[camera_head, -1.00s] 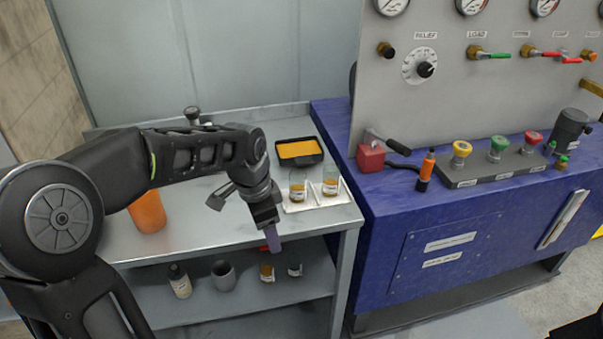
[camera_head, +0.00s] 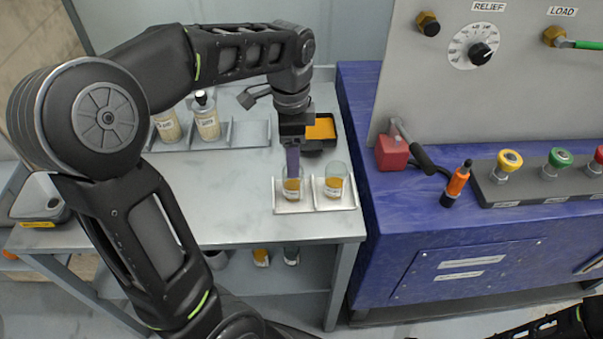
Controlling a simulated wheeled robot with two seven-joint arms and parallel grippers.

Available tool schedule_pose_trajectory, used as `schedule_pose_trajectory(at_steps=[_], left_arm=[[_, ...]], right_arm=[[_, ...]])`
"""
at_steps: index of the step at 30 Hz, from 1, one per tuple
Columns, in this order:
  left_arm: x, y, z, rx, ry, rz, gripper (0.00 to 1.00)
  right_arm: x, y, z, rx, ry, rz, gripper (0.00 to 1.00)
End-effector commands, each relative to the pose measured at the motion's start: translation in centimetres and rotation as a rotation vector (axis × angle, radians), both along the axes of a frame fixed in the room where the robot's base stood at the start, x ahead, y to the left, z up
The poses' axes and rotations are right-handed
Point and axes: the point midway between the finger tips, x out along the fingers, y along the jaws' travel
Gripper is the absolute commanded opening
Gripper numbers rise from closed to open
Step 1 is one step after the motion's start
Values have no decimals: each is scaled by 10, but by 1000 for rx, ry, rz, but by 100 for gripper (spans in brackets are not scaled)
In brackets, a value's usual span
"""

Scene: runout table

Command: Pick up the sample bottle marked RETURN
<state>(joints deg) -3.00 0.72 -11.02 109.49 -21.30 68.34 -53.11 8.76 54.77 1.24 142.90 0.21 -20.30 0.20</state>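Two bottles with pale contents and white labels, a left one (camera_head: 166,126) and a right one (camera_head: 207,118), stand in a grey rack at the back of the metal table. The right one has a black cap. Two clear glasses with amber contents and labels, a left one (camera_head: 293,188) and a right one (camera_head: 335,181), stand on a white tray. I cannot read any label surely as RETURN. My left gripper (camera_head: 293,172) points down at the left glass, its purple fingers overlapping it in the picture. Finger gap and contact cannot be told.
The blue bench (camera_head: 400,240) carries a red block (camera_head: 392,153), an orange-black tool (camera_head: 457,183) and coloured knobs. Small containers (camera_head: 261,257) stand on the lower shelf. The table front is fairly clear.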

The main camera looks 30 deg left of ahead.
Motion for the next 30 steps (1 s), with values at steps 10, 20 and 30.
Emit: schedule_pose_trajectory(at_steps=[10, 20, 30], left_arm=[[-1, 0, -15, 0, 4, 0, 66], [0, 0, -26, 0, 0, 1, 66], [-2, -2, -52, -1, 6, 0, 66]], right_arm=[[0, 0, 2, 0, 0, 0, 36], [0, 0, 2, -1, 1, -1, 36], [-1, -1, 11, -3, 3, -1, 36]])
